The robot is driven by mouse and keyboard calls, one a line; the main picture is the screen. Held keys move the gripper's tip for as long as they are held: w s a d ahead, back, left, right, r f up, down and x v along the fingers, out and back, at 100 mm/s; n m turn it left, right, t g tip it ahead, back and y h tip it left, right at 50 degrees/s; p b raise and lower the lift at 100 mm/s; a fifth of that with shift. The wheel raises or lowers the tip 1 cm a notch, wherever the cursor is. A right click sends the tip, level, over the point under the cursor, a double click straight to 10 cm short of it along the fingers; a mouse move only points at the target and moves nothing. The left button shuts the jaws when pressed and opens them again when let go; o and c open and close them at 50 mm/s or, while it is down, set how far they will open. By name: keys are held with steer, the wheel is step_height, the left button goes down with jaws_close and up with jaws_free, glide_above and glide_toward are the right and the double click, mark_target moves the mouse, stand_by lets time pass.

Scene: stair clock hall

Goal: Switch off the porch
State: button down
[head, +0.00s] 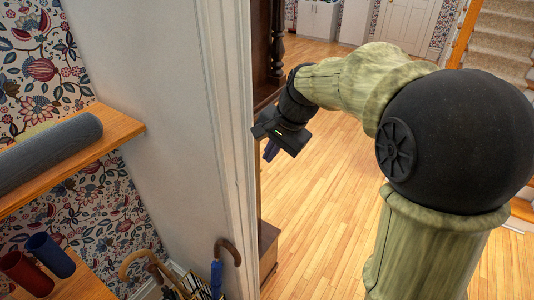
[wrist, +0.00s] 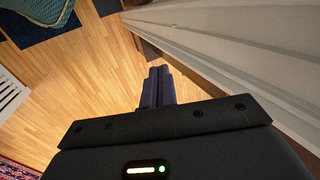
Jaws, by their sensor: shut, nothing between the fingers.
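My gripper (head: 270,151) hangs beside the white door frame in the head view, with its fingers pointing down. In the wrist view the two dark blue fingers (wrist: 158,86) are together, with nothing between them. The wooden floor lies far below them. No porch switch can be made out in either view.
The white door frame (head: 215,100) stands just left of my gripper, and its pale trim (wrist: 240,55) runs along the right of the wrist view. A wooden shelf (head: 120,128) holds a grey roll (head: 45,150). Umbrellas (head: 217,275) stand below. The wooden floor (head: 315,190) is open.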

steer(key=s+d+f+n+h, duration=0.3)
steer(key=s+d+f+n, duration=0.4)
steer(key=s+d+f, duration=0.3)
steer(key=s+f, duration=0.4)
steer(key=s, duration=0.1)
steer(key=shift+s+d+f+n+h, duration=0.2)
steer(key=shift+n+h, duration=0.1)
steer(key=shift+n, duration=0.1)
steer(key=shift+a, duration=0.1)
